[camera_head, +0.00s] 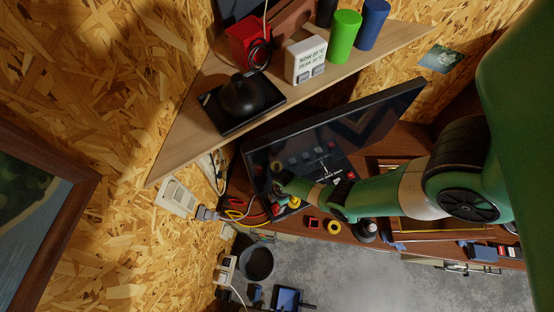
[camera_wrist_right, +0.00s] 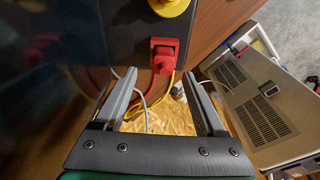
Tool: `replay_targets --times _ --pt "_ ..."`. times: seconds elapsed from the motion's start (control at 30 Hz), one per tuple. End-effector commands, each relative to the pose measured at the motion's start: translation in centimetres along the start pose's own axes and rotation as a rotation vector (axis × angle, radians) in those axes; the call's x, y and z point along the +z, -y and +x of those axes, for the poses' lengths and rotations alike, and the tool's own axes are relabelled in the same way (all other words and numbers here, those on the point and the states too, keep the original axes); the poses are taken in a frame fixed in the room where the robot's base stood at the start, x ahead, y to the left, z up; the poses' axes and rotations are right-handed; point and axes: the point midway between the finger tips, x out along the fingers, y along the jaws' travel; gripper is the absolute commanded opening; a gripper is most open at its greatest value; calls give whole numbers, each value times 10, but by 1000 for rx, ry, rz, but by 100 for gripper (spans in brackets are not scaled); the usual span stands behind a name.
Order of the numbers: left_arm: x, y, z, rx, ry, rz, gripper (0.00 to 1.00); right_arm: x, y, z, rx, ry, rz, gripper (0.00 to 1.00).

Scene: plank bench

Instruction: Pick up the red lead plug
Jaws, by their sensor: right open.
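The red lead plug (camera_wrist_right: 164,52) sits at the lower edge of a dark panel (camera_wrist_right: 115,28) in the right wrist view, with a red lead hanging below it. My right gripper (camera_wrist_right: 158,84) is open. Its two grey fingers point toward the panel, one on each side of the plug's line, and the plug appears beyond the tips, with nothing held. In the head view my green right arm comes in from the right, and its gripper (camera_head: 287,187) is at the panel's lower left part, small and partly hidden by the wrist. My left gripper is not in view.
A yellow knob (camera_wrist_right: 171,5) is just above the plug. Yellow, red and grey cables (camera_wrist_right: 153,108) hang behind the fingers. A grey vented case (camera_wrist_right: 252,108) stands at right. In the head view, a wooden shelf (camera_head: 195,135) with several items overhangs the dark screen (camera_head: 372,117).

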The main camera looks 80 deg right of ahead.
Motion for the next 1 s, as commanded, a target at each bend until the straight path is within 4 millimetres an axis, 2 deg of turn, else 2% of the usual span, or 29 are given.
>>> replay_targets --times 0.33,0.6,1.0 --pt "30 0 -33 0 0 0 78 5 6 50 -2 1 -1 73" --pt "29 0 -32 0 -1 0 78 4 6 50 0 0 0 73" --pt "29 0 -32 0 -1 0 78 5 6 50 0 0 0 1"
